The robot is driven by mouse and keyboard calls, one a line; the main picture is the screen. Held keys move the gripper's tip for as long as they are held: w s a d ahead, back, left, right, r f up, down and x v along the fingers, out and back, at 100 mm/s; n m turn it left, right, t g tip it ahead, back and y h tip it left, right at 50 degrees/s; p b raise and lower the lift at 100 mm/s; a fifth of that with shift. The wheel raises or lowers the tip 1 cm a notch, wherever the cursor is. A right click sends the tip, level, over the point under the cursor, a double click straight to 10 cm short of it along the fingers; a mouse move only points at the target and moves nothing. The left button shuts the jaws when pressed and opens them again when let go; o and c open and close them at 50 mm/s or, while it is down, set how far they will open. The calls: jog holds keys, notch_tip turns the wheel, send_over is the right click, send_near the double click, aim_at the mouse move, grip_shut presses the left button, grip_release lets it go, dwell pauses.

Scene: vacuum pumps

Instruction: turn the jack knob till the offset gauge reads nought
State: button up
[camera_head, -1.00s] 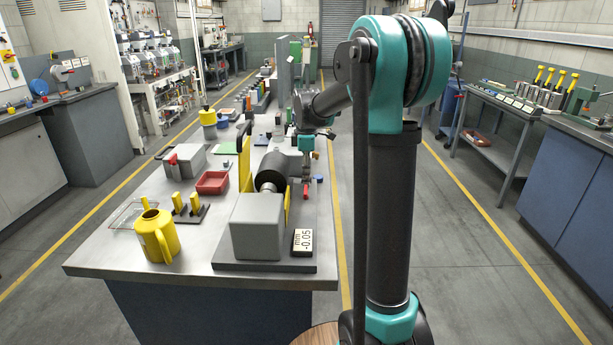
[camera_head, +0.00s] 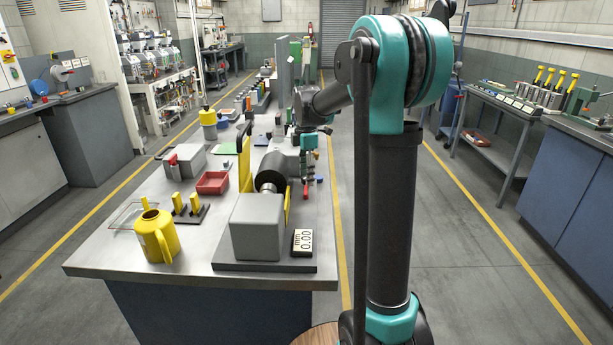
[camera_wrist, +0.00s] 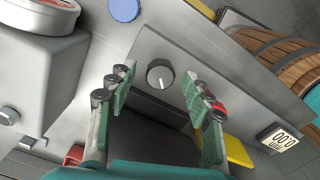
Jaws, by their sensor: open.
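The offset gauge (camera_head: 302,241) at the front right of the pump's base plate reads 0.00 mm. It also shows upside down at the right of the wrist view (camera_wrist: 281,139). The jack knob (camera_wrist: 160,73) is a small round dark knob with a white pointer line, on a grey plate. My gripper (camera_wrist: 162,82) is open, with its green-padded fingers on either side of the knob and apart from it. In the head view my gripper (camera_head: 308,166) hangs over the right side of the bench, beside the dark cylindrical motor (camera_head: 271,171); the knob is not clear there.
A grey block (camera_head: 257,228) stands in front of the motor, with yellow upright plates beside it. A red tray (camera_head: 212,182), a yellow jug (camera_head: 156,236) and yellow-topped pieces (camera_head: 187,205) stand to the left. A red part (camera_wrist: 219,108) shows by the right finger.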

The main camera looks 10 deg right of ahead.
jog(key=shift+r, duration=0.65)
jog(key=shift+r, duration=3)
